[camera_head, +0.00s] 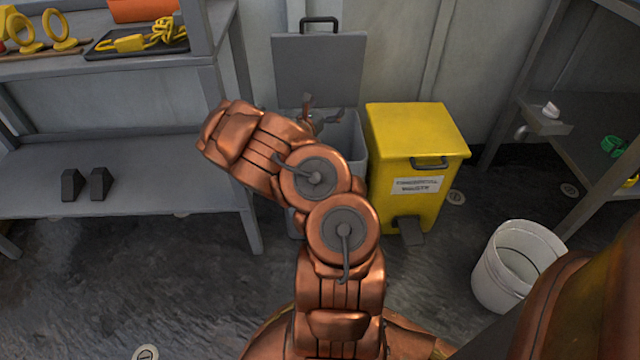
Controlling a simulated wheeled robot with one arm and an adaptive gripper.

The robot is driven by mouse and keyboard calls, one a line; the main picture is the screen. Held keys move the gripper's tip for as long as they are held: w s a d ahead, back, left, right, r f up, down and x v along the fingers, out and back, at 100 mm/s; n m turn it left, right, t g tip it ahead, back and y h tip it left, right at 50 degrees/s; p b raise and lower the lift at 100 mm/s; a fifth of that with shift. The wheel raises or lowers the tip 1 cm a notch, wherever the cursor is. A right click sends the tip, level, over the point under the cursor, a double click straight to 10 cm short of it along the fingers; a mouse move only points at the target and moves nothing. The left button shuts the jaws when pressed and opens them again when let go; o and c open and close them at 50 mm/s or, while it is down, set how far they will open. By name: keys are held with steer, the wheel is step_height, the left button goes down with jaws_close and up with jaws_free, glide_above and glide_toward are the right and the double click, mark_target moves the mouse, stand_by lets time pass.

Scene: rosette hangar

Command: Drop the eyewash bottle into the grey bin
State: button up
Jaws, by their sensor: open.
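The grey bin (352,134) stands against the back wall with its lid (319,70) raised upright behind it. My arm hides much of the bin's front and its inside. My gripper (322,108) is over the bin's opening, its fingers spread apart, with nothing visible between them. I cannot make out the eyewash bottle in this view; whether it lies inside the bin is hidden.
A yellow bin (415,165) with a closed lid and pedal stands right of the grey bin. A white bucket (515,265) is on the floor at right. Grey shelving (120,135) stands left, and a rack (565,140) right, bearing a small white object (550,110).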

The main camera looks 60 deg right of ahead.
steer(key=a, duration=1.2)
steer(key=shift+s, duration=0.4)
